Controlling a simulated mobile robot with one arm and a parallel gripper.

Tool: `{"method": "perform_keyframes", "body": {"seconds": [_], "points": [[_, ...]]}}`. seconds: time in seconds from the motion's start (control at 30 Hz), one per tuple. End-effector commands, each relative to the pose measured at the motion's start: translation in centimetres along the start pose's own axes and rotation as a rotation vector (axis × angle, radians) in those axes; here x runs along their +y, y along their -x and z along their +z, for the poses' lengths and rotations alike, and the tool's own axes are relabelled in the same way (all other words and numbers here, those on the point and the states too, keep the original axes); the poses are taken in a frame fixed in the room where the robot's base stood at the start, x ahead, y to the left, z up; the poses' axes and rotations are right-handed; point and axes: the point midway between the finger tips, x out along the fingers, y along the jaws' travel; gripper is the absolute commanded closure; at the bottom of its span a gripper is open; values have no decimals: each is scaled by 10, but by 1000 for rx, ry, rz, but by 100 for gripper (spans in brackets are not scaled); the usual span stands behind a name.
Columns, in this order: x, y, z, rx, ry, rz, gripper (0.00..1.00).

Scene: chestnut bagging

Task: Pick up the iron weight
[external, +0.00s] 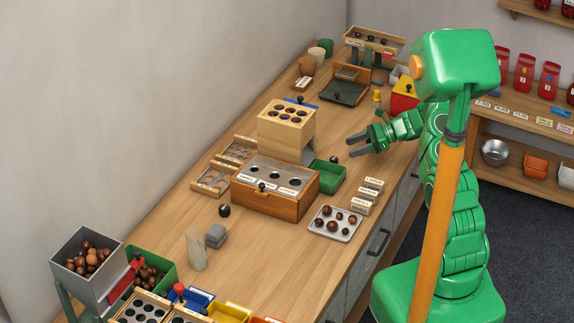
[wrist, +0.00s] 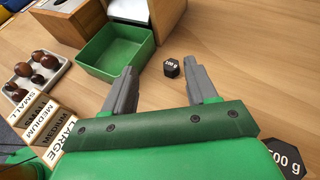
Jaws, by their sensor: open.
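A small black faceted weight (wrist: 172,68) marked 200 g stands on the wooden table in the wrist view. It also shows as a small dark piece in the external view (external: 334,159). A second dark weight (wrist: 285,158), marked 500 g, is partly cut off at the lower right of the wrist view. I cannot pick it out in the external view. My gripper (external: 355,145) is open and empty above the table; in the wrist view its fingertips (wrist: 160,72) flank the 200 g weight, which lies beyond them and untouched.
A green open tray (external: 328,177) stands close to the 200 g weight, beside a wooden box with a holed metal top (external: 270,180). A metal tray of chestnuts (external: 335,224) and label blocks (external: 366,196) sit nearer the front edge. Bare table lies right of the 200 g weight.

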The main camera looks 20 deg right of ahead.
Motion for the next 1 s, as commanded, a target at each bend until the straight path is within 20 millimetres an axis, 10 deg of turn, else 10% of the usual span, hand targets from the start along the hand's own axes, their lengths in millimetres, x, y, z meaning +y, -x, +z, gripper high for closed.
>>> {"method": "perform_keyframes", "body": {"seconds": [0.33,1.0], "points": [[-10,2,-31,4,-57,-42,43],[-11,-65,-32,5,-57,-40,43]]}}
